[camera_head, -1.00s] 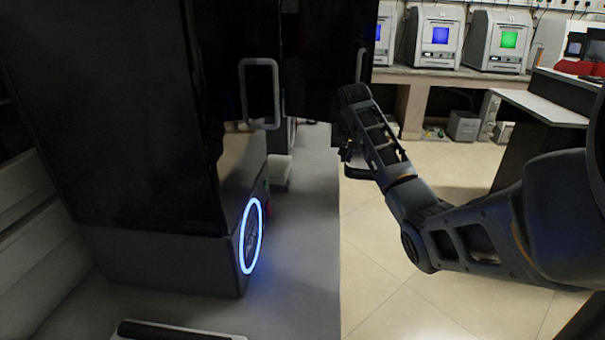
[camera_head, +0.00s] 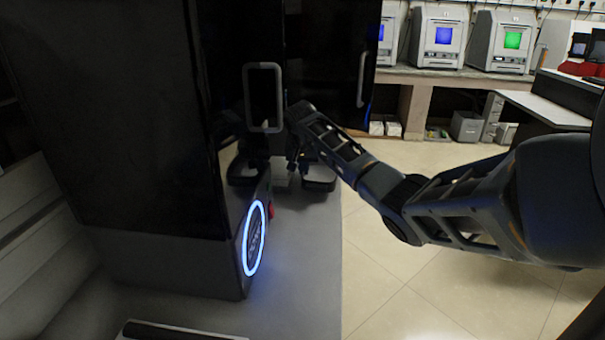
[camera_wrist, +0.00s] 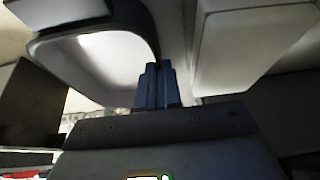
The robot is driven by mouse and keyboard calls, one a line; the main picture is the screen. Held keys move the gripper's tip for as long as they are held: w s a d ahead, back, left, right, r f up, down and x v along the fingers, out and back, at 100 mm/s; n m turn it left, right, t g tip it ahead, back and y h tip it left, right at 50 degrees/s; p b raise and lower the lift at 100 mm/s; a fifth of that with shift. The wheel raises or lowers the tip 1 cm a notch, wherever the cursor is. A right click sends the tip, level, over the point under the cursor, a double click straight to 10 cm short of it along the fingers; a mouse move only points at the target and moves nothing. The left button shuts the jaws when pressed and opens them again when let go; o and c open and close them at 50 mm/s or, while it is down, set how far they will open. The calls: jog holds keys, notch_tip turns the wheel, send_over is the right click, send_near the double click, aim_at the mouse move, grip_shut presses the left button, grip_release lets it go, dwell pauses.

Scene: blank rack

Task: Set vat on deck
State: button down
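The vat (camera_head: 319,185) appears as a shallow dark tray with rounded corners below my gripper (camera_head: 300,160), close to the black machine's front. In the wrist view, its rounded rim (camera_wrist: 90,30) surrounds a pale inside at upper left. My gripper's blue fingers (camera_wrist: 158,70) are close together at the rim's near right corner and appear shut on it. The vat looks roughly level above the grey bench. I cannot make out which surface is the deck. My arm hides part of the area behind the vat.
A tall black machine (camera_head: 130,120) with a handle (camera_head: 263,125) and glowing blue ring (camera_head: 254,238) stands at left. Another dark door with a handle (camera_head: 362,78) is behind. A pale block (camera_wrist: 250,40) is right of the fingers. The grey bench (camera_head: 305,260) is clear in front.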

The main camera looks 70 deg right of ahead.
jog(key=shift+f, duration=0.9)
jog(key=shift+w+p, duration=0.1)
jog(key=shift+p, duration=0.4)
jog(key=shift+f, duration=0.25)
jog(key=c, duration=1.3)
grip_release()
jog(key=shift+f, duration=0.1)
jog(key=shift+f+b, duration=0.15)
jog(key=shift+b, duration=0.15)
jog(key=shift+f+b, duration=0.1)
jog(key=shift+b, duration=0.25)
jog(key=v, duration=0.8)
jog(key=shift+w+a+p, duration=0.1)
jog(key=shift+a+p, duration=0.05)
jog(key=shift+p, duration=0.15)
